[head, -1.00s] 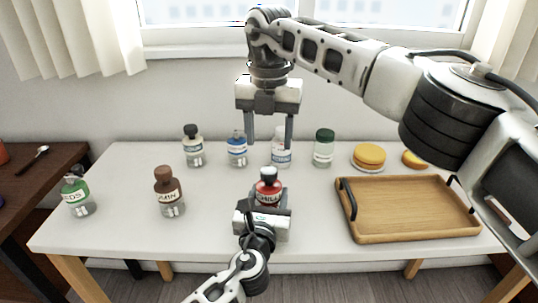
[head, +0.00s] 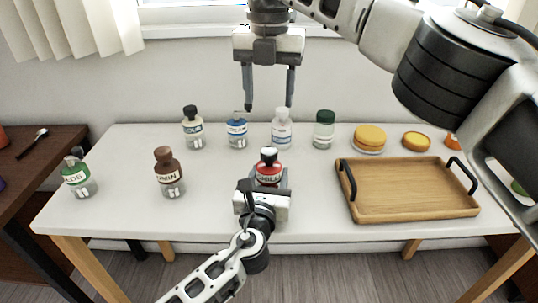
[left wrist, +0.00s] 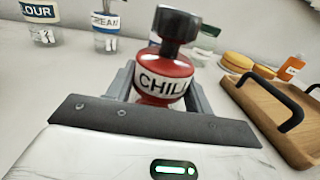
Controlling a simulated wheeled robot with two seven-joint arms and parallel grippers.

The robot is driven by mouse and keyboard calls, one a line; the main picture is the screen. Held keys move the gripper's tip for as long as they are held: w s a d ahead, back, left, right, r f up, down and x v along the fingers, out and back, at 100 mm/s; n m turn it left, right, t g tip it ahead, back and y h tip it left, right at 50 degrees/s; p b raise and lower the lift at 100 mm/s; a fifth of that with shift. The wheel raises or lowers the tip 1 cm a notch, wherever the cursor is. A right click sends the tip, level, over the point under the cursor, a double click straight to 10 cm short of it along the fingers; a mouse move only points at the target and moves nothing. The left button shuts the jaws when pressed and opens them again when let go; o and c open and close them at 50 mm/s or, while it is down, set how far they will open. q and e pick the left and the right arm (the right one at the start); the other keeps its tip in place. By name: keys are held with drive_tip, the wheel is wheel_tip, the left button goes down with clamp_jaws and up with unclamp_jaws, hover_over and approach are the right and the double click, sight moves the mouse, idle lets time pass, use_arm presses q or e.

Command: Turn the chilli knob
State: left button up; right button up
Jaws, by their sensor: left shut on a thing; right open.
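The chilli jar (head: 268,172) stands near the front middle of the white table, red with a white CHILLI label. Its dark knob (head: 268,153) is on top. In the left wrist view the jar (left wrist: 163,78) sits between the fingers and its knob (left wrist: 176,26) rises above them, looking tilted. My left gripper (head: 268,178) is shut on the jar's body from the front. My right gripper (head: 270,100) is open and empty, pointing down above the back of the table, behind and above the chilli jar. Its fingers are apart from every jar.
Several other jars stand around: cumin (head: 169,174), a green-labelled one (head: 77,175), and a back row including a blue-labelled jar (head: 237,131) and a green-capped jar (head: 324,130). A wooden tray (head: 415,205) lies right. Yellow round items (head: 369,138) are behind it.

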idle(0.3)
drive_tip(key=n+g+y, duration=0.2)
drive_tip(key=n+y, duration=0.2)
drive_tip(key=n, duration=0.2)
hover_over(261, 153)
drive_tip(key=s+a, duration=0.2)
drive_tip(key=a, duration=0.2)
wheel_tip(261, 153, down, 6)
drive_tip(key=f, duration=0.1)
drive_tip(key=s+a+f+n+g+y, duration=0.1)
drive_tip(key=a+f+n+g+y, duration=0.1)
drive_tip(key=n+y, duration=0.25)
drive_tip(key=w+d+n+t+y, duration=0.1)
drive_tip(key=d+n+y, duration=0.1)
drive_tip(key=y, duration=0.1)
drive_tip(key=w+d+f+n+t+y, duration=0.1)
drive_tip(key=d+n+t+y, duration=0.1)
drive_tip(key=d+y, duration=0.1)
drive_tip(key=w+d+n+t+y, duration=0.1)
drive_tip(key=d+n+y, duration=0.1)
drive_tip(key=d+y, duration=0.1)
drive_tip(key=shift+d+f+t, duration=0.1)
drive_tip(key=shift+f+t, duration=0.05)
drive_tip(key=shift+t, duration=0.15)
drive_tip(key=d+f+n+t, duration=0.2)
drive_tip(key=d+f+t, duration=0.1)
drive_tip(key=d+f, duration=0.15)
drive_tip(key=x, duration=0.7)
drive_tip(key=shift+r, duration=0.2)
